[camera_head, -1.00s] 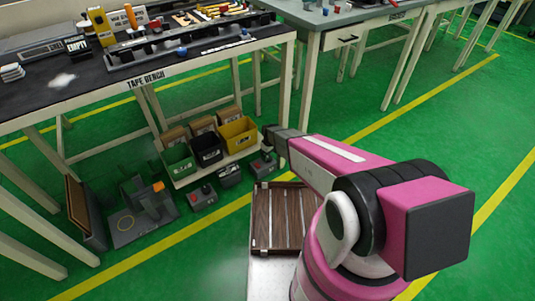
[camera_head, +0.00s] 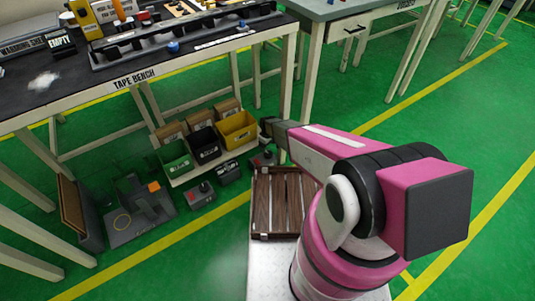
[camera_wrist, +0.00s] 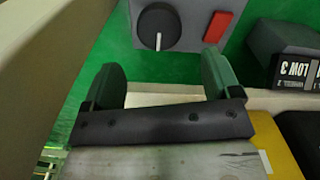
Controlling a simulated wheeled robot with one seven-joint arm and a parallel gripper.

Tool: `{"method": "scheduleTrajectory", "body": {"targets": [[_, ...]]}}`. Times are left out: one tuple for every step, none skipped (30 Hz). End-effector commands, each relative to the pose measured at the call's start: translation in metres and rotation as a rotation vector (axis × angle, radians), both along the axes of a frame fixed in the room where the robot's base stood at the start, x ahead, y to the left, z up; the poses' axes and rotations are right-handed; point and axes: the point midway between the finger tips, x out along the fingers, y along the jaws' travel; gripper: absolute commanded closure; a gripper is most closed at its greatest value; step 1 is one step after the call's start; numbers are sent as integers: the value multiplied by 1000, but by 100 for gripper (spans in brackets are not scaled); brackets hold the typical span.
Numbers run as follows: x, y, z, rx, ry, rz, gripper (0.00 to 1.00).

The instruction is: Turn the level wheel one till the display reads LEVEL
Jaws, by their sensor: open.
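In the wrist view a black round knob (camera_wrist: 158,27) with a white pointer line sits on a grey box (camera_wrist: 190,14), beside a red block (camera_wrist: 217,27). To its right is a dark box (camera_wrist: 270,45) with an upside-down display (camera_wrist: 297,70) that seems to read LOW 3. My gripper (camera_wrist: 165,80) is open and empty; its two green-grey fingers are apart, with the knob lying beyond them, roughly between their lines. I cannot tell whether they touch it. In the head view my gripper (camera_head: 265,128) is low above the right grey box (camera_head: 263,161). The dark box (camera_head: 228,171) is beside that box.
Green, black and yellow bins (camera_head: 238,130) stand on a low shelf behind the boxes. A second grey box (camera_head: 201,195) with a red part is at left. A slatted wooden rack (camera_head: 283,205) lies in front. The tape bench (camera_head: 135,82) overhangs at left.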

Motion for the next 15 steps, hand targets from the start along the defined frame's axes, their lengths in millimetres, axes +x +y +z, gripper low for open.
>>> {"method": "scheduleTrajectory", "body": {"targets": [[2,0,-11,0,1,0,17],[2,0,-16,0,1,0,17],[2,0,-24,0,1,0,17],[2,1,-29,0,1,0,17],[2,1,-35,0,1,0,17],[2,0,-43,0,1,0,17],[2,0,-48,0,1,0,17],[2,0,-52,0,1,0,17],[2,0,-58,0,1,0,17],[2,0,-62,-1,1,0,17],[2,0,-65,0,0,0,17],[1,0,-69,0,0,0,17],[1,0,-71,0,0,0,17],[1,0,-72,0,0,0,17],[1,0,-74,0,0,0,17]]}}
